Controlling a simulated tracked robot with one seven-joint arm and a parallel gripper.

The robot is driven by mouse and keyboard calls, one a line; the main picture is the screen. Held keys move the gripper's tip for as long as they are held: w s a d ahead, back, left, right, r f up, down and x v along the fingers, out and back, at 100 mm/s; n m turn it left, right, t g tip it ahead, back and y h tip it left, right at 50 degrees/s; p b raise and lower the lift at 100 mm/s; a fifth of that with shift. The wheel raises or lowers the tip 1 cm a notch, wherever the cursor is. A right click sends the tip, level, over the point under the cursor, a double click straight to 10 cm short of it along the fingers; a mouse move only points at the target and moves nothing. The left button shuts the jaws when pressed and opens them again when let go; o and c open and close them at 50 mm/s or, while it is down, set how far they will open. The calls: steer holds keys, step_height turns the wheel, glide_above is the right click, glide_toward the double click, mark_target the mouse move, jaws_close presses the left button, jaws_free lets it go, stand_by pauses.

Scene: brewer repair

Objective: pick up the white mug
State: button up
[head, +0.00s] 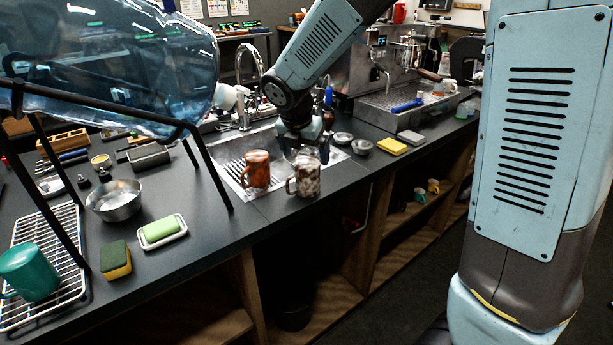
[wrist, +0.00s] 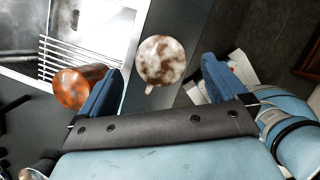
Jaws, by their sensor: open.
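The white mug, mottled with brown stains (head: 306,177), stands upright on the dark counter near its front edge, beside the sink. In the wrist view the mug (wrist: 160,62) shows from above, its small handle toward the bottom of the picture. My gripper (head: 304,143) is open and points down above the mug. In the wrist view the mug lies between the two blue fingers of my gripper (wrist: 162,78), with visible room on both sides. I cannot tell how far the fingertips are above the rim.
An orange-brown mug (head: 256,171) stands close to the left, by the sink; in the wrist view it (wrist: 74,89) is next to the left finger. Metal bowls (head: 362,147) and a yellow sponge (head: 392,147) lie right. A large bottle (head: 130,62) on a black stand is left.

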mark_target(308, 163)
steer(key=shift+x, duration=3.6)
steer(key=shift+c, duration=0.2)
steer(key=c, duration=1)
steer(key=shift+r, duration=0.15)
